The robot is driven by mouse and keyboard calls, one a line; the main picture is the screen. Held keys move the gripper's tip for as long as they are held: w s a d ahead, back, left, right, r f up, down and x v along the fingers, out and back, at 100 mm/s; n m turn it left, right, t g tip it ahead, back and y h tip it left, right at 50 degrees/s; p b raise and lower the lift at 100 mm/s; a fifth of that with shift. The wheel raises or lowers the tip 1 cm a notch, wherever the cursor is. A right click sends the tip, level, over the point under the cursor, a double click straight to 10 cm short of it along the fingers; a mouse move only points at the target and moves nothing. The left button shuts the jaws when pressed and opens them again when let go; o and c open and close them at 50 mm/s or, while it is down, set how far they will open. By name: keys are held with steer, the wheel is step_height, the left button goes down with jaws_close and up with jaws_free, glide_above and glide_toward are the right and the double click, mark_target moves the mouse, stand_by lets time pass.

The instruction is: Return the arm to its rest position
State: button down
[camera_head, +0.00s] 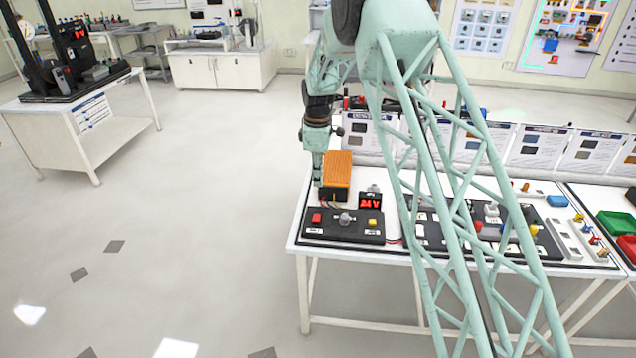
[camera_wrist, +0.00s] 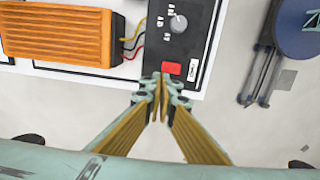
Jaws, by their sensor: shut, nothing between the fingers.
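My gripper (camera_wrist: 160,84) is shut and empty in the wrist view, its two fingertips together over the edge of the white workbench. In the head view my gripper (camera_head: 318,180) hangs down at the left end of the workbench (camera_head: 300,222), beside an orange ribbed box (camera_head: 338,168). My arm reaches across the right half of that view and hides part of the bench. The orange box also shows in the wrist view (camera_wrist: 60,32), at upper left. A black control panel (camera_head: 343,226) with a red button, a grey knob and a yellow button lies in front of the box.
Green and red bins (camera_head: 616,224) sit at the far right. Upright information cards (camera_head: 532,147) line the bench's back. Another table (camera_head: 85,112) stands at the left. The floor between is clear.

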steer(key=shift+r, duration=0.1)
steer(key=s+d+r+m, duration=0.25)
steer(key=s+r, duration=0.25)
steer(key=r, duration=0.4)
steer(key=s+d+r+m, duration=0.1)
steer(key=s+d+r, duration=0.3)
steer(key=r, duration=0.6)
steer(key=s+d+r+m+t+b, duration=0.1)
steer(key=s+d+r+m, duration=0.15)
steer(key=s+r, duration=0.55)
steer(key=s+d+r+m+t+b, duration=0.1)
steer(key=s+d+r+m, duration=0.3)
steer(key=s, duration=0.6)
steer(key=s+d+r+m, duration=0.15)
steer(key=s+r, duration=0.25)
steer(key=s, duration=0.6)
steer(key=s+d+r+m, duration=0.1)
steer(key=s+d+r, duration=0.15)
steer(key=s, duration=0.85)
steer(key=s+d+f+m+t+b, duration=0.1)
steer(key=s+f+m, duration=0.2)
steer(key=s, duration=1.6)
steer(key=shift+d+f+m+t, duration=0.15)
steer(key=shift+f+m+t, duration=0.05)
steer(key=shift+m+t, duration=0.15)
